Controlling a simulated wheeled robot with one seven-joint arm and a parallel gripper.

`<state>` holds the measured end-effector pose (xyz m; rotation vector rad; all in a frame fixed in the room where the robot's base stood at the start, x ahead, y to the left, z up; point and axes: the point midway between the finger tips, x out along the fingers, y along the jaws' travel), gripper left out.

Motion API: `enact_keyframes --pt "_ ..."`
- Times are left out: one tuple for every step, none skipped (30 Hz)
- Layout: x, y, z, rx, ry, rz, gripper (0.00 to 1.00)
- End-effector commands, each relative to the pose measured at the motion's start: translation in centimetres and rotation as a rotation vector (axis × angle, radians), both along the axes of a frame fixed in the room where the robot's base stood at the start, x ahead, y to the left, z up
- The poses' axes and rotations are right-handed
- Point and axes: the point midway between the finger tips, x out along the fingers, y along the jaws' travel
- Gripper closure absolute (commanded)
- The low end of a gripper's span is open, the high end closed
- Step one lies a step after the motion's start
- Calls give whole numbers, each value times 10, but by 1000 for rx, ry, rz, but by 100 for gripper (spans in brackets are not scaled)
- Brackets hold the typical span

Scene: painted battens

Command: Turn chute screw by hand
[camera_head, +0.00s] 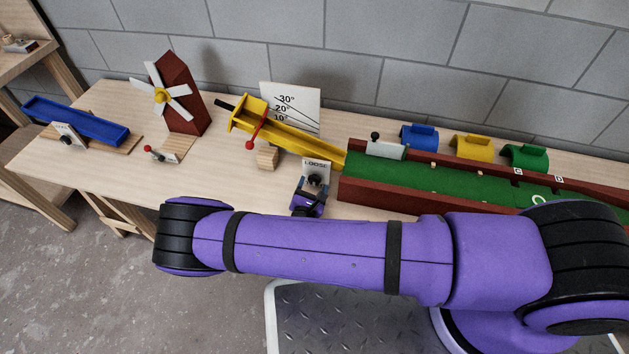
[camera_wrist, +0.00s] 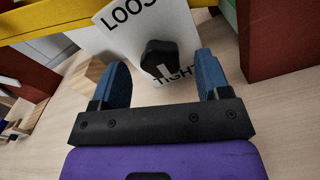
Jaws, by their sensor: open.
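The chute screw is a black knob with a pale pointer mark; it shows in the wrist view (camera_wrist: 157,58) and the head view (camera_head: 314,180). It sits on a white plate (camera_wrist: 112,42) lettered LOOSE and TIGHT. In the wrist view the pale mark lies on the TIGHT side. My gripper (camera_wrist: 161,66) is open, its two blue fingers on either side of the knob with gaps. In the head view my gripper (camera_head: 309,197) is close to the plate, partly hidden by my arm. The yellow chute (camera_head: 300,143) slopes down to the right behind the plate.
A white angle board (camera_head: 303,97) stands behind the chute, and a red lever (camera_head: 257,131) on it. A red-walled green lane (camera_head: 450,185) is close on the right. A windmill (camera_head: 180,95) and blue trough (camera_head: 80,119) stand left. Bare bench (camera_head: 220,178) lies between.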

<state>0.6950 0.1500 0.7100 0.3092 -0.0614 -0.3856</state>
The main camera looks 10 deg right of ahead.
Motion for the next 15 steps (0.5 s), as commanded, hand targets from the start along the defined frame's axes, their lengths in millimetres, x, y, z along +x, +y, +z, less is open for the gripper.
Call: enact_keyframes --pt "6 -3 0 0 0 0 30" --pt "10 -4 0 0 0 0 30" --pt "13 -6 0 0 0 -1 30" --pt "16 -7 0 1 0 -1 30" --pt "18 -8 0 1 0 -2 30" --pt "20 -8 0 1 0 -1 30" --pt "21 -9 0 1 0 -1 30" --pt "22 -9 0 1 1 -1 30" --pt "23 -9 0 1 1 -1 30" --pt "24 -10 0 1 1 0 30" --pt "24 -10 0 1 1 0 30" --pt "24 -10 0 1 1 0 30" --pt "24 -10 0 1 1 0 30" --pt "24 -10 0 1 1 0 30" --pt "24 -10 0 1 1 0 30"
